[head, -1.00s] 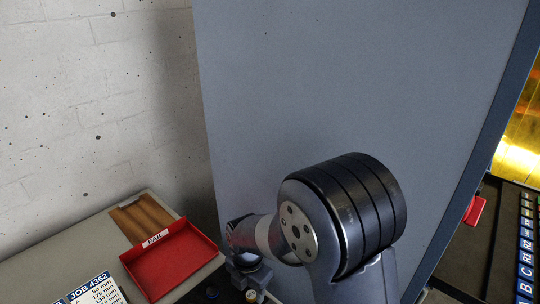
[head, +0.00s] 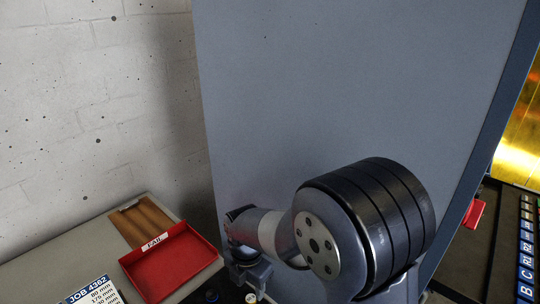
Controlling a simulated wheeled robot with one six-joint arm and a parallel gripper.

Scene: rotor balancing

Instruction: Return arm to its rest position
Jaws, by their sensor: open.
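My arm crosses the lower middle of the head view, with its large black-ringed joint in front of a tall grey panel. A pale link runs left from that joint to my wrist. My gripper (head: 250,278) hangs below the wrist at the bottom edge, small and partly hidden by the wrist. It is open, and I see nothing held in it. It is just right of the red FAIL tray (head: 155,291), which looks empty.
The tall grey panel (head: 330,90) fills the middle behind my arm. A brown grooved holder (head: 143,219) and a JOB 4362 card (head: 95,293) lie on the bench at left. A red object (head: 474,213) and a lettered dark board (head: 526,255) are at right.

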